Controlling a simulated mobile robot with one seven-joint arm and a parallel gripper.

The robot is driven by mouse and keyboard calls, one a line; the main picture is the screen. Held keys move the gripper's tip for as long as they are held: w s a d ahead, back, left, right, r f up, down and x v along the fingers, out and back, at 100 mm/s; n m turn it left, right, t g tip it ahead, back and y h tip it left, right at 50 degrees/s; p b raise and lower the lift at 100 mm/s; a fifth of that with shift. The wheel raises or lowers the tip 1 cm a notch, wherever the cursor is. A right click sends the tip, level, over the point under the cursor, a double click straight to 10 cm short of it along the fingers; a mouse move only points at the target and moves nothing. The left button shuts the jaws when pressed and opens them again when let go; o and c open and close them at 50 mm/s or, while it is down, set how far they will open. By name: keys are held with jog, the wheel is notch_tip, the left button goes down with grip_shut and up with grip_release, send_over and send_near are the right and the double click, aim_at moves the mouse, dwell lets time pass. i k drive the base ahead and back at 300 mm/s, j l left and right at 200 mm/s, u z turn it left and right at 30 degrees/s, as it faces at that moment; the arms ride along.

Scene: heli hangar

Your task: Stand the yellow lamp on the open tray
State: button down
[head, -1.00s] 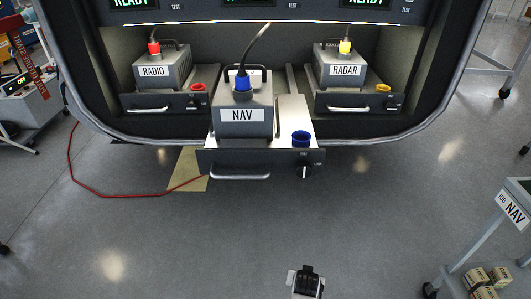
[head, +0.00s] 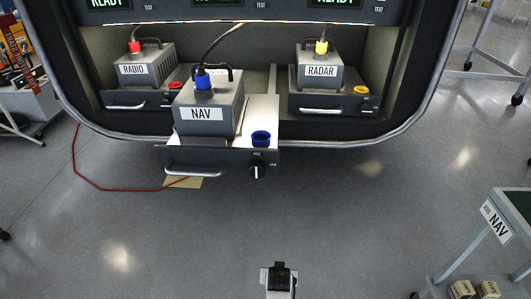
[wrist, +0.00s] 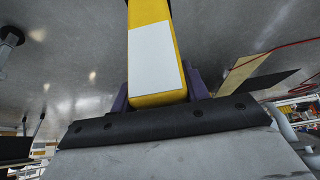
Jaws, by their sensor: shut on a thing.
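My gripper (wrist: 158,88) is shut on the yellow lamp (wrist: 173,88), seen close up in the wrist view. The lamp shows a yellow body with a large white panel; its far end runs out of the picture's top. Purplish fingers show on both sides of it. In the head view the lamp cannot be made out; only a white and black part of my arm shows at the bottom edge. The open tray (head: 262,112) is the pulled-out middle NAV tray. It bears a grey NAV box (head: 208,113) with a blue-collared cable, and a blue cap (head: 261,139) at its front right.
The RADIO box (head: 145,68) and RADAR box (head: 320,72) stand on pushed-in trays either side. A red cable (head: 110,188) lies on the floor at left. A NAV-labelled cart (head: 497,222) stands at right. The floor before the tray is clear.

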aim_at(263, 113)
jog(key=l+u, duration=0.15)
jog(key=l, duration=1.15)
jog(key=k, duration=0.05)
